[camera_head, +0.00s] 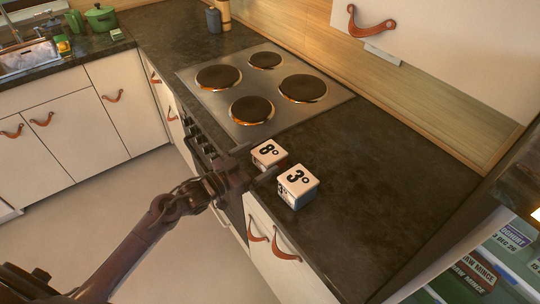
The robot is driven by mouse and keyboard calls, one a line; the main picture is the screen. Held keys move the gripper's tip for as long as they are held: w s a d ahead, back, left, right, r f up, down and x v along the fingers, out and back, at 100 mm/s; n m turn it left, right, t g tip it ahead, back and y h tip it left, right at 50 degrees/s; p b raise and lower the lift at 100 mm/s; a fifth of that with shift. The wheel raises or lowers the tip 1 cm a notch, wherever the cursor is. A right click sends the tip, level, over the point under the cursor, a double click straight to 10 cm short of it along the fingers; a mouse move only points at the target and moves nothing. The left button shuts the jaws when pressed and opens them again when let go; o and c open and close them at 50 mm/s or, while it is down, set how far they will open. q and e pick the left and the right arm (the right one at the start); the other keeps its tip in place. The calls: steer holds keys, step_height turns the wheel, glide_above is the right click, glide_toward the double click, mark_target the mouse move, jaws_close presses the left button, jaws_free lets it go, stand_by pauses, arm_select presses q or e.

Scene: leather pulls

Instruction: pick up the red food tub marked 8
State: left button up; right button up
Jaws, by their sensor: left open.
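The tub marked 8 (269,152) stands on the dark counter just in front of the hob. My right gripper is not in view.
A tub marked 3 (298,183), with a pale lid and a blue-grey side, stands close to the right. The steel hob (265,86) with its dark plates lies behind. The counter (375,180) further right is clear. An open compartment with labelled packs (478,270) is at lower right.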

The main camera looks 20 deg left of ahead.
mark_target(269, 151)
arm_select(q)
steer(key=x, duration=0.1)
steer(key=p+x, duration=0.1)
steer(key=x, duration=0.3)
steer(key=shift+w+a+f, duration=0.1)
steer(key=shift+w+f, duration=0.05)
steer(key=shift+f, duration=0.1)
steer(key=c, duration=1.1)
steer(key=shift+c, duration=0.3)
steer(key=shift+r, duration=0.15)
